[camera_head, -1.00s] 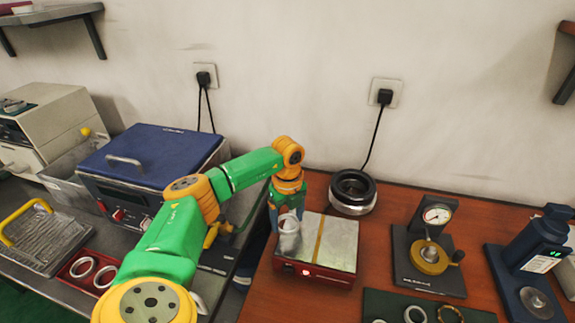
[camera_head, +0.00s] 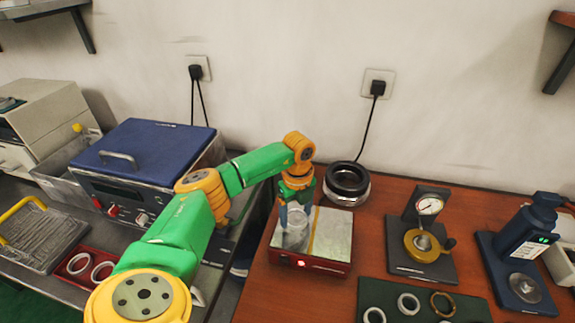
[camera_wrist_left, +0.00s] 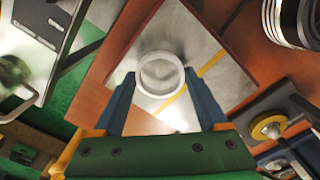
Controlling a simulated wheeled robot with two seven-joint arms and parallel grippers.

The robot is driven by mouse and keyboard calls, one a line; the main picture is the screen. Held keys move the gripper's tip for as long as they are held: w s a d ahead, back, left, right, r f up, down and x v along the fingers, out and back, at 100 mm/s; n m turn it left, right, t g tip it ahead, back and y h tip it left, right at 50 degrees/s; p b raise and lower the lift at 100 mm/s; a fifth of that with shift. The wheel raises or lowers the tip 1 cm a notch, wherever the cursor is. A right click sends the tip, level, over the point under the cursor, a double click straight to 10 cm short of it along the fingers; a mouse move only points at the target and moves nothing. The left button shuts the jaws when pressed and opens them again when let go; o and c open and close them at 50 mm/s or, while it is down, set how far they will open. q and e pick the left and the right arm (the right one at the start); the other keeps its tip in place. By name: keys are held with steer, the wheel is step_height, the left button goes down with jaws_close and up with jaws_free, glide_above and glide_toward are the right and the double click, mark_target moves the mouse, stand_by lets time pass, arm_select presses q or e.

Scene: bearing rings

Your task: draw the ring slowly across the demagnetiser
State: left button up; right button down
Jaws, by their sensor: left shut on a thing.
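The demagnetiser (camera_head: 334,240) is a red box with a silver top plate, a yellow stripe across it and a lit red light on its front. It also shows in the left wrist view (camera_wrist_left: 212,98). My left gripper (camera_head: 295,224) is over the left part of the plate, left of the stripe. In the left wrist view my left gripper (camera_wrist_left: 161,78) is shut on a pale metal ring (camera_wrist_left: 146,85), which sits between the fingertips over the plate near the stripe. The exact gap between ring and plate cannot be told. My right gripper is not in view.
A black and silver round device (camera_head: 347,184) stands behind the demagnetiser. A dial gauge stand (camera_head: 424,240) and a blue press-like instrument (camera_head: 524,250) stand to the right. A dark green mat (camera_head: 456,306) with several rings lies in front. A red tray (camera_head: 72,284) holds two rings at left.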

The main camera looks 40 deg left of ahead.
arm_select(q)
steer(key=shift+w+d, duration=0.35)
steer(key=shift+d, duration=0.3)
steer(key=shift+w+d, duration=0.4)
steer(key=shift+d, duration=0.25)
steer(key=shift+w+d, duration=0.35)
steer(key=shift+d, duration=0.3)
steer(key=shift+w+d+b, duration=0.4)
steer(key=shift+w+d, duration=0.05)
steer(key=shift+d, duration=0.35)
steer(key=shift+w+d+b, duration=0.4)
steer(key=shift+d, duration=0.4)
steer(key=shift+w+d+f+b, duration=0.1)
steer(key=shift+w+d+b, duration=0.25)
steer(key=shift+d, duration=0.2)
steer(key=shift+w+d+f+b, duration=0.1)
steer(key=shift+w+d+b, duration=0.15)
steer(key=shift+d+b, duration=0.2)
steer(key=shift+w+d+b, duration=0.3)
steer(key=shift+d+b, duration=0.05)
steer(key=shift+d, duration=0.25)
steer(key=shift+w+d+r+b, duration=0.1)
steer(key=shift+w+d+b, duration=0.15)
steer(key=shift+d+b, duration=0.2)
steer(key=shift+w+d+r+b, duration=0.1)
steer(key=shift+w+d+b, duration=0.2)
steer(key=shift+d, duration=0.25)
step_height(320, 180, up, 7)
steer(key=p, duration=0.6)
steer(key=shift+p, duration=0.35)
